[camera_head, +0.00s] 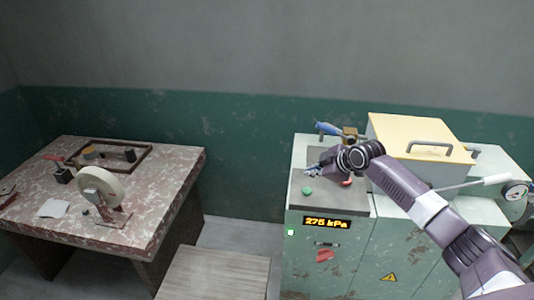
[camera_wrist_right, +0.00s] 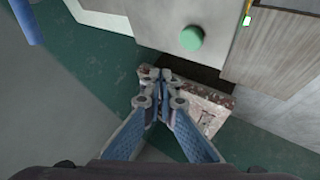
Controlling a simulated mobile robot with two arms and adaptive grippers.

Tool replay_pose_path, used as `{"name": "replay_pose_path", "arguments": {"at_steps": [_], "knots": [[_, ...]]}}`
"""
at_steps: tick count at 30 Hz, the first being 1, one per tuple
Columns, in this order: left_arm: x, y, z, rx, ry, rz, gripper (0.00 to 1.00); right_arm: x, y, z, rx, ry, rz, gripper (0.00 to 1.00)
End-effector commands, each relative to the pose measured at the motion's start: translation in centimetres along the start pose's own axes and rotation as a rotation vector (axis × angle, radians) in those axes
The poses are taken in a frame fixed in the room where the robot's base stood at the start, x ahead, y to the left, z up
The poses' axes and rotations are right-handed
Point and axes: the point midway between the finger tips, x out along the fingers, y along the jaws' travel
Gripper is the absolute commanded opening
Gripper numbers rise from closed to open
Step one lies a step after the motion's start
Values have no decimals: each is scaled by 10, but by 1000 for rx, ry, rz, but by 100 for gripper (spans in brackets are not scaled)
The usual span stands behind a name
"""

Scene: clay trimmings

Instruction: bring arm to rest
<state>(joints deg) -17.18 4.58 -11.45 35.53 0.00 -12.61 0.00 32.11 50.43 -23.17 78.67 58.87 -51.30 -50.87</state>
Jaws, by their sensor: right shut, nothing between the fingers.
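My right arm (camera_head: 425,200) reaches in from the lower right over the pale green machine cabinet (camera_head: 337,272). My right gripper (camera_head: 313,172) is at the cabinet's left top, just behind the green button (camera_head: 307,190). In the right wrist view the gripper (camera_wrist_right: 164,86) has its fingertips together with nothing between them. The green button (camera_wrist_right: 191,38) shows beyond the fingers there, apart from them. My left arm and gripper are not in view.
A yellow lid (camera_head: 405,130) with a grey handle, a blue-handled lever (camera_head: 328,128) and a gauge (camera_head: 515,190) are on the machine. A lit display (camera_head: 307,222) is on its front. A cluttered table (camera_head: 150,215) stands left, with a slatted wooden surface (camera_head: 215,275) between.

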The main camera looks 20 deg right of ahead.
Motion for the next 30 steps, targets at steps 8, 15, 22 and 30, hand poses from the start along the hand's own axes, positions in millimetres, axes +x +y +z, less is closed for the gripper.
{"name": "replay_pose_path", "arguments": {"at_steps": [8, 15, 22, 30], "knots": [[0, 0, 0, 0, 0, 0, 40, 12, -43, -5, -1, -8, -55, 0], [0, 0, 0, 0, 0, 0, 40, 24, -213, -19, 43, -58, -230, 0], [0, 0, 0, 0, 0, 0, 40, -22, -355, -20, 211, -153, -310, 0], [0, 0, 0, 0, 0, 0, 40, -94, -424, 0, 470, -296, -274, 0]]}}
